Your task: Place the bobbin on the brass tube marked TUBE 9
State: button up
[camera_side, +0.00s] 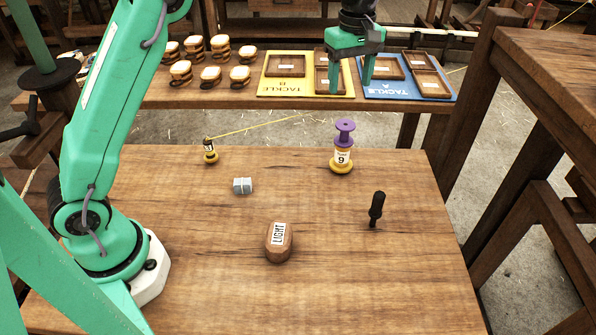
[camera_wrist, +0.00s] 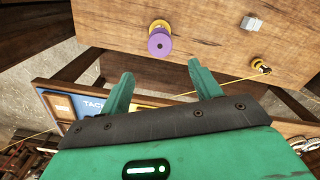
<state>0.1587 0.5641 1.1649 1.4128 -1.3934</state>
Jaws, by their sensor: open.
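The purple bobbin (camera_side: 344,133) stands upright on top of the brass tube (camera_side: 341,167), whose white label reads 9. In the wrist view the bobbin (camera_wrist: 160,42) shows from above, with the tube's yellow base (camera_wrist: 160,24) partly behind it. My gripper (camera_side: 350,87) is open and empty. It is apart from the bobbin, above and behind it in the side view. Both fingers of my gripper (camera_wrist: 161,72) are spread in the wrist view, with nothing between them. How far the bobbin reaches down over the tube is hidden.
A smaller labelled brass piece (camera_side: 210,156) has a yellow line running from it. A grey block (camera_side: 242,186), a wooden block marked LIGHT (camera_side: 279,245) and a black-handled tool (camera_side: 377,207) stand on the bench. Behind are yellow (camera_side: 278,91) and blue (camera_side: 400,92) tackle boards.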

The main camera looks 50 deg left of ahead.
dwell(0.4)
jog(key=s+a+r+m+t, duration=0.1)
jog(key=s+a+r+m, duration=0.25)
jog(key=s, duration=0.45)
jog(key=s+a+r+m+t, duration=0.2)
jog(key=s+r+m, duration=0.15)
jog(key=s, duration=0.35)
jog(key=s+a+f+m+t, duration=0.1)
jog(key=s+f+m, duration=0.1)
jog(key=s, duration=0.6)
jog(key=s+a+f+m+t, duration=0.1)
jog(key=s+a+f+m, duration=0.1)
jog(key=s+m, duration=0.3)
jog(key=s+f, duration=0.1)
jog(key=s, duration=0.2)
jog(key=shift+s+f+t, duration=0.3)
jog(key=shift+f, duration=0.05)
